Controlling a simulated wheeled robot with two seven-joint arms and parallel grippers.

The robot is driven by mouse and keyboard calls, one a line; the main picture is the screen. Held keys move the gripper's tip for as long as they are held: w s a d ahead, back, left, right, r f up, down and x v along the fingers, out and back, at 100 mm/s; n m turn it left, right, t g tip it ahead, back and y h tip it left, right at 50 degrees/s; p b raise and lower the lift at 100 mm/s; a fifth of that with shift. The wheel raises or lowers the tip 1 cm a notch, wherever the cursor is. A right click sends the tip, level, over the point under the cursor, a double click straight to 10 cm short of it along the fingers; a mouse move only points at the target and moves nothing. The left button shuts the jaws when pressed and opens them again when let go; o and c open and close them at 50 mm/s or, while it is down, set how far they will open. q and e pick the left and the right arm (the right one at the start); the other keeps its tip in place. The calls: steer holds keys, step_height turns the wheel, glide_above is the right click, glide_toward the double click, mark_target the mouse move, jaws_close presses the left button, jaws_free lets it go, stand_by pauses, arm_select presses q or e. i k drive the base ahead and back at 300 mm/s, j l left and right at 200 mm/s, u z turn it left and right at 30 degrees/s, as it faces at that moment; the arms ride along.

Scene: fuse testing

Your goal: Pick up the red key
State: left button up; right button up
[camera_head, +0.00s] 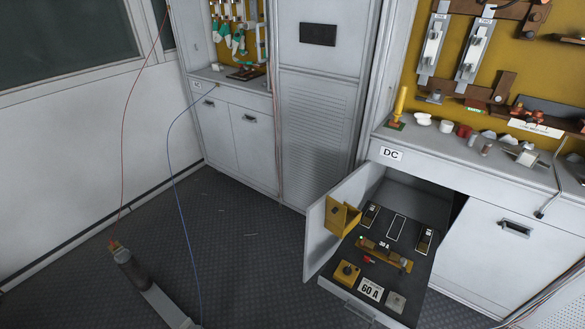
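A small red piece (367,259), likely the red key, sits on the dark panel (392,270) inside the open drawer under the DC label. It lies just in front of a brass-coloured bar (385,254) with a green light at its left end. The piece is too small to make out its shape. I cannot make out either of my grippers. A dark grey cylinder (130,268) with an orange-red tip and a light grey bar shows at the lower left, well away from the red piece; I cannot tell what it belongs to.
The drawer's yellow box (347,272), 60 A label (370,291) and yellow bracket (342,215) are near the red piece. The counter (490,165) above holds several small parts. A red wire (123,140) and a blue wire (172,165) hang at left. The floor between is clear.

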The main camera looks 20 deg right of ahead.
mark_target(367, 258)
steer(key=z, duration=1.45)
